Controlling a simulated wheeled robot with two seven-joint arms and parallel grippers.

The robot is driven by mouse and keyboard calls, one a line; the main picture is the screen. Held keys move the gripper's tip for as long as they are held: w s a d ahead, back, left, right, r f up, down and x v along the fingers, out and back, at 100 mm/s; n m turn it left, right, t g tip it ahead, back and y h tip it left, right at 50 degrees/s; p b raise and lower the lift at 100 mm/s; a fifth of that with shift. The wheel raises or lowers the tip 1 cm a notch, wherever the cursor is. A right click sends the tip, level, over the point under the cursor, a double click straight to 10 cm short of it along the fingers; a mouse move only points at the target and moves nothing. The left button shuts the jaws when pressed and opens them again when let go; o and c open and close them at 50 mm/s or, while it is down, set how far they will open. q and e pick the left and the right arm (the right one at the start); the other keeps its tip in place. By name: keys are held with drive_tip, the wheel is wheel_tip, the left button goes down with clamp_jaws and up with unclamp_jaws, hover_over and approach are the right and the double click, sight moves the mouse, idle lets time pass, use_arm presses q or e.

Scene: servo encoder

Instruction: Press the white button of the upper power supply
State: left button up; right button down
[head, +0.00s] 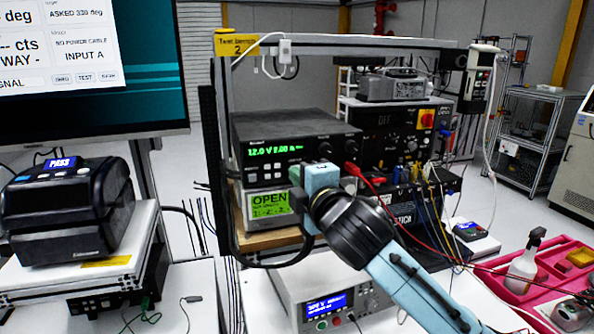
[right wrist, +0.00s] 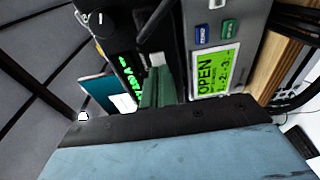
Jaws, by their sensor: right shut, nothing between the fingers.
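The upper power supply (head: 290,125) is a dark box with a green "12.0 V" readout, and its dark front also shows in the right wrist view (right wrist: 120,45). A small pale square (head: 252,177) sits low on its front at the left. My right gripper (head: 298,202) is in front of the supply's lower front and hides part of it. In the right wrist view its closed, empty fingers (right wrist: 158,85) reach towards the supply front. A pale square (right wrist: 157,58) shows by the fingertips; I cannot tell whether it is the button or whether they touch. My left gripper is not in view.
A grey meter with a green "OPEN" screen (head: 268,207) stands just below the supply. A red lead (head: 365,177) and several cables hang at the right. Another supply with a blue display (head: 328,303) sits lower. A black printer (head: 68,205) stands at left.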

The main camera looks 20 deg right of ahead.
drive_tip(key=shift+w, duration=0.3)
drive_tip(key=shift+s+p, duration=0.15)
drive_tip(key=shift+p, duration=0.15)
idle(0.3)
drive_tip(key=shift+s+p, duration=0.3)
drive_tip(key=shift+s, duration=0.55)
drive_tip(key=s+p, duration=0.2)
drive_tip(key=s, duration=0.5)
drive_tip(key=shift+s+d, duration=0.2)
drive_tip(key=shift+s, duration=0.05)
